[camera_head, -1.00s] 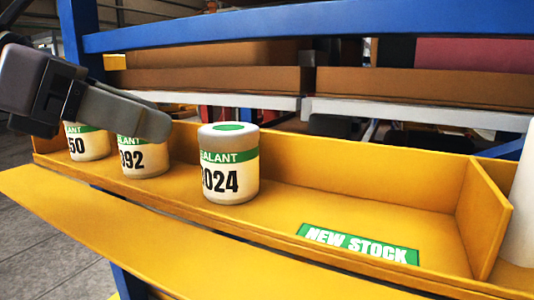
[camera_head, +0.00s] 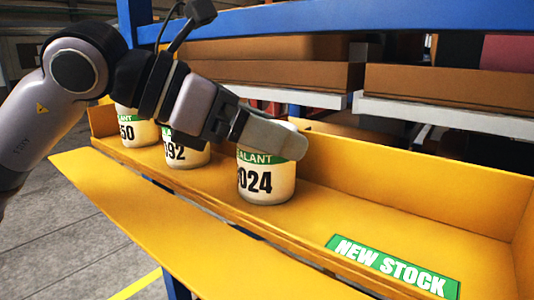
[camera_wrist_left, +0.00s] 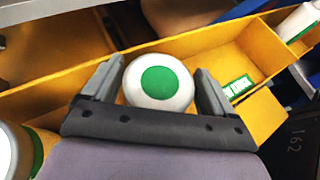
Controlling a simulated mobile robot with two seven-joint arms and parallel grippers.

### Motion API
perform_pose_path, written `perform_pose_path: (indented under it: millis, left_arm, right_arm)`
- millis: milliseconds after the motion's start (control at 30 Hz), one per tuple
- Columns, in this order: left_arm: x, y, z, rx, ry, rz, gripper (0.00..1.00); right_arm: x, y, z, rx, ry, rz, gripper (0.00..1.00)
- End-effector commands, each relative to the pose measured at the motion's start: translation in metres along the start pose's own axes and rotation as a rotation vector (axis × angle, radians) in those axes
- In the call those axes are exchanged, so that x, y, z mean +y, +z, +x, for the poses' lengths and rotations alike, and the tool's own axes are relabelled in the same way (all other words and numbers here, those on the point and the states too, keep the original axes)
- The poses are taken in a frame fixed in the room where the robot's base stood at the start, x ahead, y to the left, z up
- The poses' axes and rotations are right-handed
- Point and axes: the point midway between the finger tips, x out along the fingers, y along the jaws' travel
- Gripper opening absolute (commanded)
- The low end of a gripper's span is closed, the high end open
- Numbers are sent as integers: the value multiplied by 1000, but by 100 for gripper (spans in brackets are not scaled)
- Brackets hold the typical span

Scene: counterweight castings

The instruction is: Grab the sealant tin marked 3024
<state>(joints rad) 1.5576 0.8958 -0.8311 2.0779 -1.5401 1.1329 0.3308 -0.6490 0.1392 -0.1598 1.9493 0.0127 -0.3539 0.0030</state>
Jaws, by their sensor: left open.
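The sealant tin marked 024 (camera_head: 266,180), its first digit cut off from sight, stands upright in the yellow tray (camera_head: 400,215). It is white with a green label band. My left gripper (camera_head: 285,138) is at its top and hides much of its lid. In the left wrist view, a tin's white top with a green disc (camera_wrist_left: 158,82) lies between the two open fingers, with the left finger close to its side. My right gripper is not in view.
Two more sealant tins, one ending in 92 (camera_head: 182,150) and one ending in 50 (camera_head: 136,130), stand to the left in the tray. A green NEW STOCK label (camera_head: 392,266) marks the clear tray floor to the right. A blue beam (camera_head: 360,18) crosses above.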

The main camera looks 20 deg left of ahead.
Motion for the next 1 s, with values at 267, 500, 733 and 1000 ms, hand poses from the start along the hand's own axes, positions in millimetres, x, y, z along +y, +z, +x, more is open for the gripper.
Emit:
perform_pose_path:
  millis: [267, 500, 733, 1000]
  left_arm:
    - [0, 0, 1, 0, 0, -1, 67]
    - [0, 1, 0, -3, 1, 0, 37]
    - [-1, 3, -2, -4, 2, 1, 37]
    - [-3, 36, -20, -8, 0, 2, 37]
  right_arm:
    - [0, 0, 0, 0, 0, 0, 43]
    - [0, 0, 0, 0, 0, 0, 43]
    - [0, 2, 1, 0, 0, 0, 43]
    - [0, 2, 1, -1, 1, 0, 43]
